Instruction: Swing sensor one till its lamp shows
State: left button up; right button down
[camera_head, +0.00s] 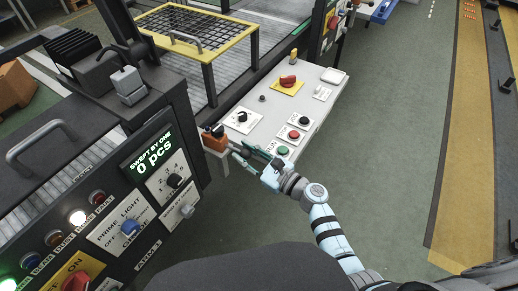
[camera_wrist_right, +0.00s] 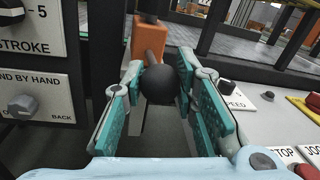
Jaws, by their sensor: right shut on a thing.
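An orange sensor (camera_head: 213,140) is mounted at the right end of the dark machine panel, beside the white control desk. I cannot tell which lamp belongs to the sensor. My left gripper is not in view.
The dark panel carries a lamp row with a lit white lamp (camera_head: 77,217), a green display (camera_head: 150,153) reading "SWEPT BY ONE 0 pcs", and knobs. The white desk (camera_head: 262,112) holds buttons and a red switch (camera_head: 288,82). Green floor (camera_head: 385,150) is clear at right.

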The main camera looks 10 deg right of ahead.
jog(key=c, duration=1.3)
grip_release()
jog(key=v, duration=1.2)
